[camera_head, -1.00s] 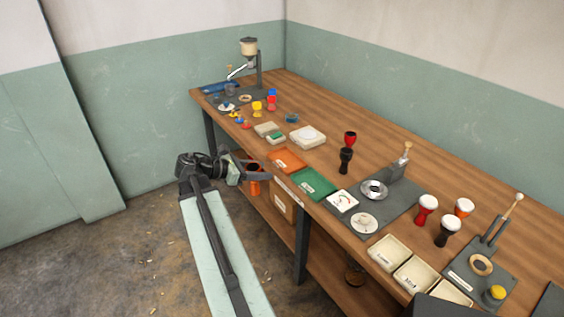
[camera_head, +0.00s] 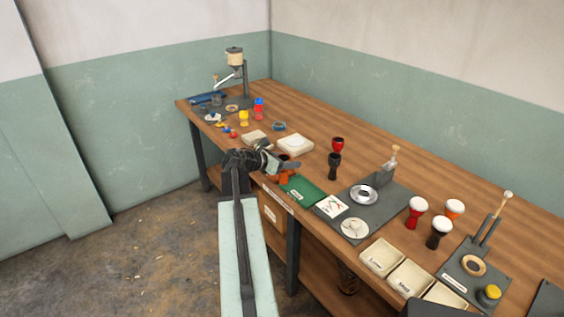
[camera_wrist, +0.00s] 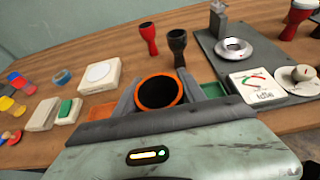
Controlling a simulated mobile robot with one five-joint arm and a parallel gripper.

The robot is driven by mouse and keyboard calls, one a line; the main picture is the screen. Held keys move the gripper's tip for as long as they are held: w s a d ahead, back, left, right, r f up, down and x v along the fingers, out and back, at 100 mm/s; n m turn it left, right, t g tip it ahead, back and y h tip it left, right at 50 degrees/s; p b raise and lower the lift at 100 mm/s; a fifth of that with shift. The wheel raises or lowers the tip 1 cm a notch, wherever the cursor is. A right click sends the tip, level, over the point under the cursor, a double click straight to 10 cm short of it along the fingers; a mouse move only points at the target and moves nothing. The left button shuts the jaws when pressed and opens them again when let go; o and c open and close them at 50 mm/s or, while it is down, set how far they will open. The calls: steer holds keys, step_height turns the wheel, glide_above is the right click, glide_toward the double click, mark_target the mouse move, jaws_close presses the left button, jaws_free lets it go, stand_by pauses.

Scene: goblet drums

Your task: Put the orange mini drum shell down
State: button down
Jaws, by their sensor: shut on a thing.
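The orange mini drum shell (camera_wrist: 143,104) shows in the wrist view as an orange rim around a dark hollow, opening toward the camera. My gripper (camera_wrist: 163,92) is shut on it, with one grey finger on each side. In the head view my gripper (camera_head: 288,166) is above the near edge of the bench, over the orange mat. An orange mat (camera_wrist: 101,112) shows left of the shell and a green mat (camera_wrist: 213,90) right of it. Whether the shell touches the mat or bench is hidden.
A white scale (camera_head: 294,144) stands behind my gripper. A red goblet drum (camera_head: 338,144) and a black one (camera_head: 334,166) stand to the right.

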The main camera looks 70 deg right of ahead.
steer(key=w+d+f, duration=0.1)
steer(key=w+d, duration=0.3)
steer(key=d, duration=0.5)
steer(key=shift+w+d+b, duration=0.15)
steer(key=shift+w+b, duration=0.25)
steer(key=f+b, duration=0.4)
steer(key=shift+w+d, duration=0.1)
steer(key=shift+d, duration=0.15)
steer(key=shift+r, duration=0.25)
steer(key=shift+f, duration=0.1)
steer(key=c, duration=1.1)
jaws_free()
steer(key=shift+f, duration=0.15)
steer(key=o, duration=0.4)
steer(key=shift+o, duration=0.2)
